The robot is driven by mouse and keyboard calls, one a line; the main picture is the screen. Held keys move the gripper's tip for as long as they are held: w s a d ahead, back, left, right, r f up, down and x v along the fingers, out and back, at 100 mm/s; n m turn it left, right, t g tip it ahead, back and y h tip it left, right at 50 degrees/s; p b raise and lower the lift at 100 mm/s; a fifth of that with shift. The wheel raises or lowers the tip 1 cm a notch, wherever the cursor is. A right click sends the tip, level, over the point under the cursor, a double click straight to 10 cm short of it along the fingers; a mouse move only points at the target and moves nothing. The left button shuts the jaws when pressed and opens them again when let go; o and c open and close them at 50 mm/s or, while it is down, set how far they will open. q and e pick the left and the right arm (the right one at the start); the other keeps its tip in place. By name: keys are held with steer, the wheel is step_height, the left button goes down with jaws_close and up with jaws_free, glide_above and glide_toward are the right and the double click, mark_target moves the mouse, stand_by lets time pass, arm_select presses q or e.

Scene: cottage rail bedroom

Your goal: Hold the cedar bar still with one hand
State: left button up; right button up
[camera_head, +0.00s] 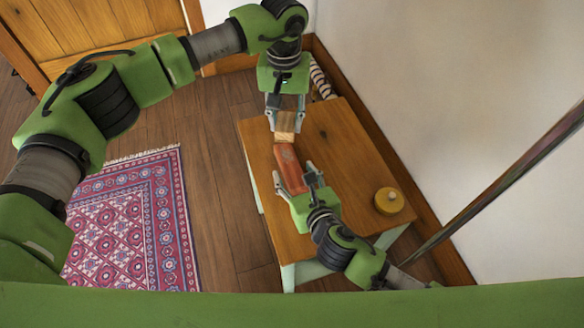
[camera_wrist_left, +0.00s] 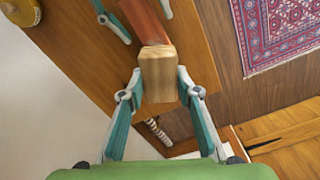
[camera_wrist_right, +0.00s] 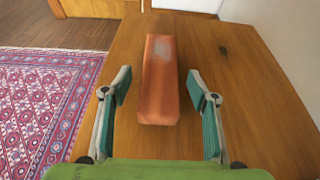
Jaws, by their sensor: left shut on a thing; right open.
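The cedar bar (camera_head: 288,166) is a reddish-brown block lying lengthwise on the wooden table, with a greyish patch on top in the right wrist view (camera_wrist_right: 160,85). My right gripper (camera_head: 296,179) is open, its fingers on either side of the bar's near part with a gap at each side (camera_wrist_right: 158,88). My left gripper (camera_head: 286,109) is shut on a pale wooden block (camera_head: 285,124), which also shows between its fingers in the left wrist view (camera_wrist_left: 158,76). That block is over the bar's far end; whether they touch is unclear.
The table (camera_head: 345,145) has pale green legs and free top to the right of the bar. A round yellow tin (camera_head: 389,201) stands near its right edge. A striped thing (camera_head: 321,79) is beyond the far edge. A patterned rug (camera_head: 135,225) lies left; a wall is right.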

steer(key=shift+x, duration=1.15)
steer(key=c, duration=1.2)
steer(key=shift+c, duration=0.2)
